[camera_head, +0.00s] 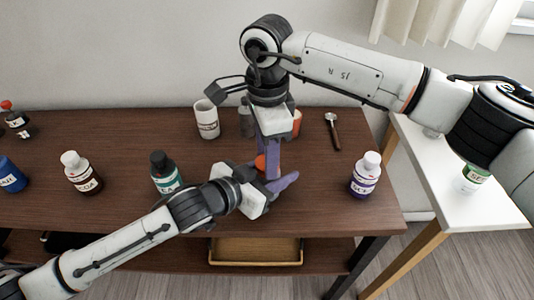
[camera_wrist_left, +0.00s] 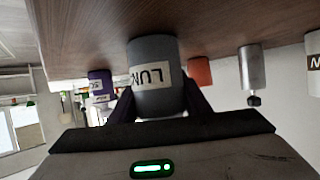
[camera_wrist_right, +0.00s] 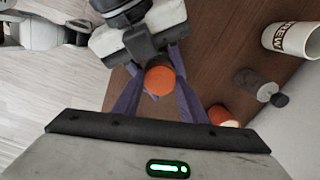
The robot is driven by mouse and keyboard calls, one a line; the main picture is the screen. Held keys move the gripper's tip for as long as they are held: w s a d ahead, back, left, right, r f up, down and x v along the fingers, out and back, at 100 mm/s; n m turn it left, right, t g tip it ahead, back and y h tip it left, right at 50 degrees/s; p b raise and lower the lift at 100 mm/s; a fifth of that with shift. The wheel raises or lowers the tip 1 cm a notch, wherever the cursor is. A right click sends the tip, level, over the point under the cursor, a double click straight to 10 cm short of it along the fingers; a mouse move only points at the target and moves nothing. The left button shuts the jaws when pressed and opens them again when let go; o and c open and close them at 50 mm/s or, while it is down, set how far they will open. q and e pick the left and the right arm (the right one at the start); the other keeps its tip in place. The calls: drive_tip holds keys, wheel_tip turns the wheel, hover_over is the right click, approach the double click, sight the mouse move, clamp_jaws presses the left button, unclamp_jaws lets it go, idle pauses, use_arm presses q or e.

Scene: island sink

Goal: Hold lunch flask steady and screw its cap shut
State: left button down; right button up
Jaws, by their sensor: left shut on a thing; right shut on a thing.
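The lunch flask (camera_wrist_left: 155,85) is a grey cylinder with a white label reading "LUN" in the left wrist view. It stands on the dark wooden table. My left gripper (camera_head: 272,185) is shut on its body, one purple finger on each side. The orange cap (camera_wrist_right: 159,80) is on top of the flask, between the purple fingers of my right gripper (camera_wrist_right: 158,95), which comes down from above and is shut on it. In the head view the cap (camera_head: 260,162) shows partly behind the fingers. The flask body is mostly hidden there. How tightly the cap sits cannot be told.
Behind the grippers stand a white mug (camera_head: 206,120), a grey bottle (camera_head: 246,123) and an orange container (camera_head: 297,122). Labelled bottles stand at left (camera_head: 80,172), front (camera_head: 166,173) and right (camera_head: 365,175).

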drive_tip(key=m, duration=0.6)
drive_tip(key=shift+w+m, duration=0.1)
drive_tip(key=shift+m, duration=0.2)
drive_tip(key=m, duration=0.6)
drive_tip(key=shift+m, duration=0.4)
drive_tip(key=o, duration=1.3)
drive_tip(key=shift+c, duration=0.2)
drive_tip(key=shift+s+a, duration=0.15)
drive_tip(key=shift+s, duration=0.05)
drive_tip(key=shift+r, duration=0.15)
use_arm(q)
drive_tip(key=shift+f, duration=0.1)
use_arm(e)
wheel_tip(320, 180, up, 12)
drive_tip(key=shift+w+d, duration=0.2)
